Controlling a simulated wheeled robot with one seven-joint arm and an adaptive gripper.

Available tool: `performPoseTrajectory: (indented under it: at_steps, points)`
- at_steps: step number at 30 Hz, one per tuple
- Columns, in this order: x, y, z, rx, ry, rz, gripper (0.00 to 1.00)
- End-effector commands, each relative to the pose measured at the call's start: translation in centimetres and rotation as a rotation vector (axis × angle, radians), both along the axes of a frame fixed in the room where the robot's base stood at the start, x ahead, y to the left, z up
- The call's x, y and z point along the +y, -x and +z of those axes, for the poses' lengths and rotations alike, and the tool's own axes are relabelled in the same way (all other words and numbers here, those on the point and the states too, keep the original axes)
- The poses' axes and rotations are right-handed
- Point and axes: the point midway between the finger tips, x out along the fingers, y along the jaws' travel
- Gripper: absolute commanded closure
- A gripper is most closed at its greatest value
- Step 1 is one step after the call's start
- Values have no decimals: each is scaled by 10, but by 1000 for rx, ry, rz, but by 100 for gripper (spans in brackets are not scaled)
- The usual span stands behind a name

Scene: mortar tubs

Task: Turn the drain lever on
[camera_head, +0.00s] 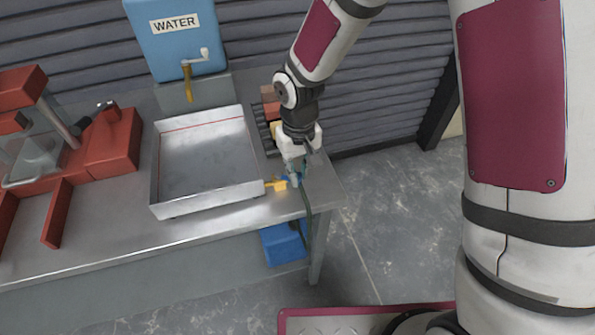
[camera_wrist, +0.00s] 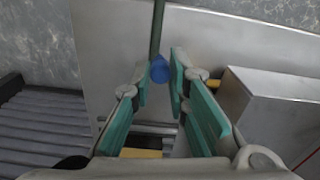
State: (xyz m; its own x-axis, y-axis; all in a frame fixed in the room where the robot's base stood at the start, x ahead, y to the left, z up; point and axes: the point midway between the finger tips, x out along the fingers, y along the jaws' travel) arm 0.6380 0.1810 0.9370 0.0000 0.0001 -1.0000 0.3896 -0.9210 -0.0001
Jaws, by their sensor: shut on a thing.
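The metal tub (camera_head: 205,160) stands on the steel table. A brass drain valve (camera_head: 272,184) sticks out at its front right corner; a small brass part of it also shows in the wrist view (camera_wrist: 213,83). The blue drain lever (camera_head: 284,179) sits by the valve and shows in the wrist view as a rounded blue end (camera_wrist: 159,70) between the teal fingertips. My gripper (camera_head: 295,176) points down there, shut on the lever. The wrist view shows my gripper (camera_wrist: 160,78) with a narrow gap at the tips. The lever's angle is mostly hidden by my fingers.
A green hose (camera_head: 309,225) hangs past the table edge beside a blue container (camera_head: 284,244) below. A blue water tank (camera_head: 176,38) with a tap (camera_head: 187,80) stands behind the tub. Red equipment (camera_head: 115,140) stands at left. Dark ribbed objects lie right of the tub.

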Motion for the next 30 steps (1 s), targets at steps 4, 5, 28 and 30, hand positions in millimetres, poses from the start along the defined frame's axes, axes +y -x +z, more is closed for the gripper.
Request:
performPoseTrajectory:
  at_steps: [4, 5, 28, 30]
  points:
    - [-2, -7, -1, -1, 0, 105, 100]
    - [-2, -8, -1, -1, 0, 127, 100]
    - [-3, -27, 0, -2, -1, 502, 100]
    - [-3, -27, 0, -2, -1, 507, 100]
